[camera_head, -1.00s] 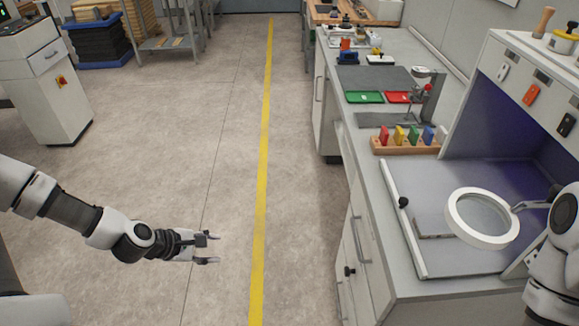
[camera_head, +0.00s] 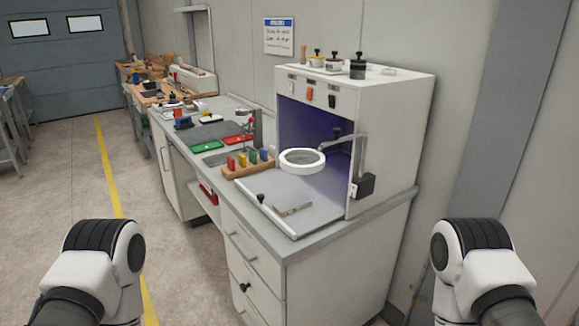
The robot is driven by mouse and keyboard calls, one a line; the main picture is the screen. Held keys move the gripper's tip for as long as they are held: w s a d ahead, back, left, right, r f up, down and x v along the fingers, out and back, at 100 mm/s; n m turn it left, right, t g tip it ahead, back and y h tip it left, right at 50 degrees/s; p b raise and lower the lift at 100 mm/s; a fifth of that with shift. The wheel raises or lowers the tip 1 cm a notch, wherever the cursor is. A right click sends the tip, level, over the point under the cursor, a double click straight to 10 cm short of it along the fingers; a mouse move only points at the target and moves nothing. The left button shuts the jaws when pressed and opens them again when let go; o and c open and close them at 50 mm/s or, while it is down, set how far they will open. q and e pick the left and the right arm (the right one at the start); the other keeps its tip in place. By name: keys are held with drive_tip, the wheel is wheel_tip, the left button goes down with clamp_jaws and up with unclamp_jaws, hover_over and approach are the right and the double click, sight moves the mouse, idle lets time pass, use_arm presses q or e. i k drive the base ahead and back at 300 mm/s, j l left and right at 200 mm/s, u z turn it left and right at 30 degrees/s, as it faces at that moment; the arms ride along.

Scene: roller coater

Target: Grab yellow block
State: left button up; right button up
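The yellow block (camera_head: 242,160) stands upright in a wooden rack (camera_head: 248,172) on the workbench, in a row with a red block (camera_head: 231,163), a green block (camera_head: 254,156) and a blue block (camera_head: 264,154). The yellow block sits between the red and the green one. It is small in this view and its lower part is hidden in the rack. Only upper links of my two arms show, at the bottom left and bottom right. Neither gripper is in view, so I cannot see what they do.
Drawers (camera_head: 247,262) form the bench front. Floor left of the bench is clear.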

sight(241, 158)
drive_tip(key=i+j+z, duration=0.45)
drive_tip(key=j+z, duration=0.2)
drive_tip(key=i+j+z, duration=0.2)
drive_tip(key=j+z, duration=0.15)
drive_tip(key=i+j+z, duration=0.1)
drive_tip(key=j+z, duration=0.2)
drive_tip(key=j, duration=0.1)
